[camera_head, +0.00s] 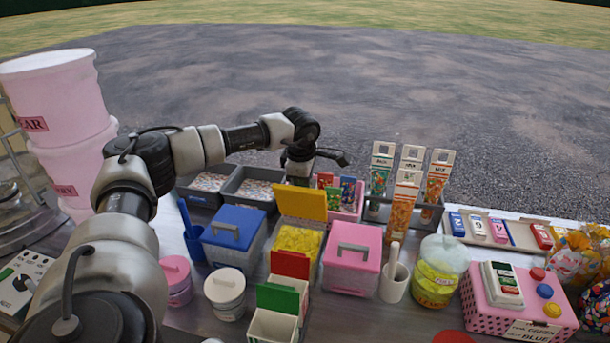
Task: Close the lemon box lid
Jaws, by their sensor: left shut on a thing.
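The lemon box (296,240) stands in the middle of the table, a clear box filled with yellow sweets. Its yellow lid (300,203) is raised, standing up at the back edge of the box. My left arm reaches over from the left, and my left gripper (299,180) points down right behind the lid's top edge. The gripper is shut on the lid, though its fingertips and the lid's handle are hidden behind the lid. My right gripper is not in view.
A blue-lidded box (232,229) stands left and a pink-lidded box (352,252) right of the lemon box. Small red and green flap boxes (277,300) stand in front. Grey trays (250,187) and a pink bin of packets (347,199) are close behind.

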